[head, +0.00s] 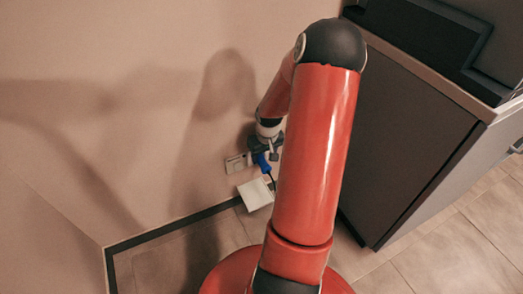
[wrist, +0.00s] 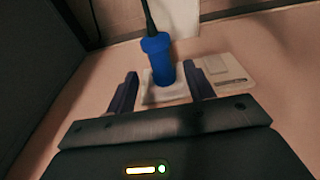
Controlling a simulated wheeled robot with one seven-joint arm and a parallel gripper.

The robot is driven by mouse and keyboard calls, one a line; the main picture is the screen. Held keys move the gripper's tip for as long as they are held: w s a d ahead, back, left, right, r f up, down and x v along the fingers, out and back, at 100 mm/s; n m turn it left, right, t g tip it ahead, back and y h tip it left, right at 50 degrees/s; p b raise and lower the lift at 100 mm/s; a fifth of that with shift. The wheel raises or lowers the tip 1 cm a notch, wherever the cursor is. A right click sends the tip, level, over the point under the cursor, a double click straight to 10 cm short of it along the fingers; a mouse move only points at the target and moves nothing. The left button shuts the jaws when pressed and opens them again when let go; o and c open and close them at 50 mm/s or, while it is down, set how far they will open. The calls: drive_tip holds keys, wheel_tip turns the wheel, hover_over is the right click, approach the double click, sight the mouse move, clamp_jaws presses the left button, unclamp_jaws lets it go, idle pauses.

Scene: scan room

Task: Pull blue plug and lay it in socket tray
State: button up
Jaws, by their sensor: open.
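The blue plug (wrist: 158,58) stands out from a white socket plate (wrist: 155,98) on the wall, its dark cord at its outer end. It also shows in the head view (head: 263,163), partly hidden by my arm. My gripper (wrist: 160,82) is open, with one dark finger on each side of the plug; I cannot tell whether they touch it. The white tray (head: 254,194) is low by the wall, just below the plug in the head view. In the head view my gripper (head: 266,148) is small and partly covered by my red arm.
A second wall plate (wrist: 226,75) with a switch or slot is beside the socket. A dark grey cabinet (head: 405,130) stands right of my arm. A dark skirting strip (head: 180,227) runs along the wall's foot. Tiled floor (head: 455,245) is open at the lower right.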

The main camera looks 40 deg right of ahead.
sight(263, 161)
drive_tip(key=shift+w+f+b, duration=0.15)
drive_tip(key=shift+f+b, duration=0.05)
drive_tip(key=shift+f, duration=0.8)
drive_tip(key=shift+w+f+b, duration=0.15)
drive_tip(key=shift+f+b, duration=0.05)
drive_tip(key=shift+f, duration=0.75)
drive_tip(key=shift+c, duration=0.4)
drive_tip(key=c, duration=1)
drive_tip(key=shift+s+a, duration=0.25)
drive_tip(key=shift+s, duration=0.95)
drive_tip(key=shift+s+a, duration=0.25)
drive_tip(key=shift+s, duration=0.95)
drive_tip(key=shift+f, duration=0.1)
